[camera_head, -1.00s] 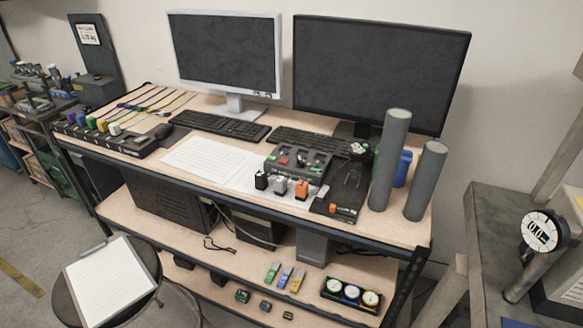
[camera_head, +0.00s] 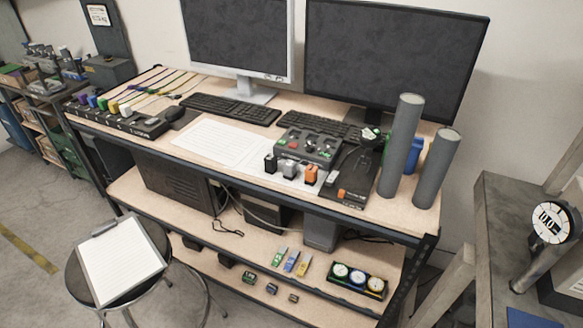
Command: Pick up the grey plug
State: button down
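The grey plug (camera_head: 289,168) stands near the front edge of the workbench, in front of a black control box (camera_head: 309,146). It is between a black plug (camera_head: 270,163) on its left and an orange plug (camera_head: 311,175) on its right, with small gaps. Nothing holds it. My gripper is not in view.
Two tall grey cylinders (camera_head: 400,150) (camera_head: 436,170) stand at the bench's right end. Two monitors (camera_head: 237,38) (camera_head: 393,62) and keyboards are behind. White paper (camera_head: 217,141) lies to the left. A stool with a clipboard (camera_head: 120,266) stands in front at left.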

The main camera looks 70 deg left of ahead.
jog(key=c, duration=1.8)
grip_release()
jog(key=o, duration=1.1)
